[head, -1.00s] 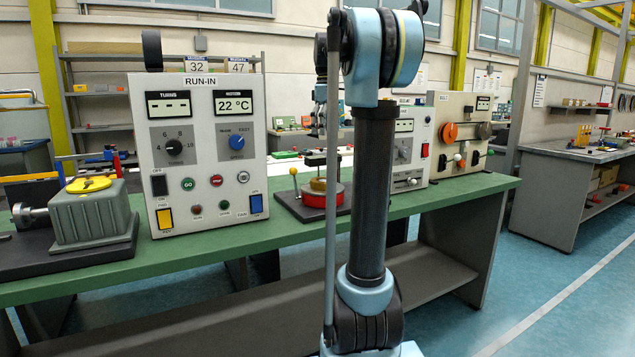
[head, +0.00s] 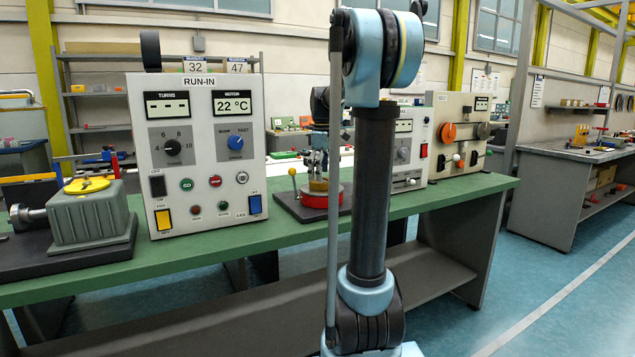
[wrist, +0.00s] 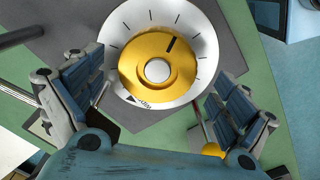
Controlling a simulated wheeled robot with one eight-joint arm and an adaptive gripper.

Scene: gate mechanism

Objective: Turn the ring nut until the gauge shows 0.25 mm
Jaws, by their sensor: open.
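The ring nut (wrist: 184,58) is a brass-yellow ring with a black mark at its upper right and a pale round centre. It sits on a white round dial (wrist: 125,38) with black ticks and a black triangle near the lower edge. In the head view its brass side (head: 318,186) shows above a red base (head: 322,199), partly behind my arm. My gripper (wrist: 158,78) is open, its blue-padded fingers left and right of the nut with gaps to it. In the head view my gripper (head: 316,163) is just above the fixture. I cannot make out a gauge reading.
A yellow ball knob (head: 292,172) on a thin post stands beside the fixture. The RUN-IN panel (head: 200,120) is to its left on the green bench (head: 270,240). Another panel (head: 409,150) stands close on the right.

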